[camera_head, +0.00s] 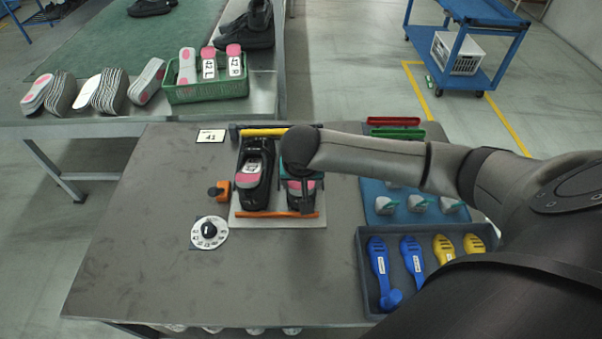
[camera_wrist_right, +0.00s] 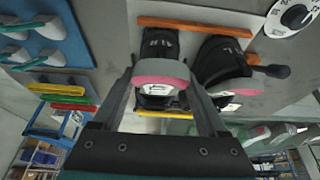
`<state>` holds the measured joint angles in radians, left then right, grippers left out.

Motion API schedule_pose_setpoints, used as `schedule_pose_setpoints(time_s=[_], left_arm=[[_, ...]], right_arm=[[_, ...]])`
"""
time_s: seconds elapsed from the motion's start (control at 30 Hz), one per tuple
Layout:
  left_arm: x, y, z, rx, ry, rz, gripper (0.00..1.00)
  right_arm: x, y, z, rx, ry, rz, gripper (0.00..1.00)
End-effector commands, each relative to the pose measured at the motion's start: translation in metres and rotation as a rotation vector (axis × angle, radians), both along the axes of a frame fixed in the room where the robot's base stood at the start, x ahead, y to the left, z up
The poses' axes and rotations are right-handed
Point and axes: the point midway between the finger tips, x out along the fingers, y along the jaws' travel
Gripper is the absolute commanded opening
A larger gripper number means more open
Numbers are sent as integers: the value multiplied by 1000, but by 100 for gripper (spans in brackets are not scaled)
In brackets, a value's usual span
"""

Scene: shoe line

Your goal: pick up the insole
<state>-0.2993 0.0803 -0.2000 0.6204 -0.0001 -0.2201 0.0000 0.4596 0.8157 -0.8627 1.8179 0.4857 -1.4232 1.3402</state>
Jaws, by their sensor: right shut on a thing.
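A grey-and-pink insole (camera_wrist_right: 160,68) lies between the fingers of my right gripper (camera_wrist_right: 161,82), which is shut on it. The insole is at the right-hand black shoe (camera_head: 294,198) on the fixture plate (camera_head: 240,218); I cannot tell how far it is inside the shoe. My right gripper (camera_head: 306,193) also shows in the head view, coming down over this shoe, and the wrist hides much of it. The left-hand shoe (camera_head: 243,193) holds another pink-heeled insole (camera_head: 252,175) with a white label. My left gripper is out of view.
A green crate (camera_head: 207,93) of insoles stands on the back bench, with more insoles beside it. A dial (camera_head: 209,232) and an orange clamp (camera_head: 221,190) are left of the fixture. A grey tray (camera_head: 362,262) of blue and yellow pieces lies right. The table's left side is clear.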

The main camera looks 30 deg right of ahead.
Motion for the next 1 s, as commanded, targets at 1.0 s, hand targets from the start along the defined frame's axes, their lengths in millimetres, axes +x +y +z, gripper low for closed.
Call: schedule_pose_setpoints(time_s=[1.0], left_arm=[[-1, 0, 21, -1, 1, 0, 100]], right_arm=[[-80, 50, 50, 0, -2, -1, 22]])
